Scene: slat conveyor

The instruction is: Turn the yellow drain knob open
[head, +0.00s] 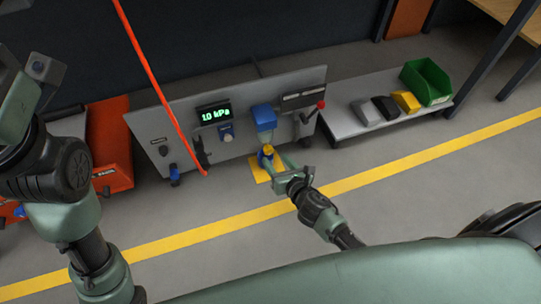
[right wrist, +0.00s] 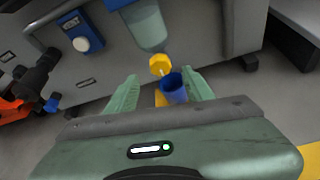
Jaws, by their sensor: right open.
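The yellow drain knob (head: 267,149) is under the clear bowl of a blue-topped filter unit on the grey panel. In the right wrist view the knob (right wrist: 159,64) shows as a faceted yellow piece just beyond my fingertips, slightly left of centre. My right gripper (head: 281,165) is in front of it. Its two green fingers (right wrist: 161,84) are spread, with no contact on the knob visible. A blue cup (right wrist: 174,88) stands below the knob, between the fingers in that picture. Of my left arm only links show, at the left of the head view; its fingers are not visible.
The grey panel (head: 226,145) carries a green-lit "1.0 kPa" display (head: 213,114) and a red-knobbed lever (head: 320,104). A red line hangs in front. A side bench (head: 345,122) holds small blocks and a green bin (head: 427,82). The floor in front is clear.

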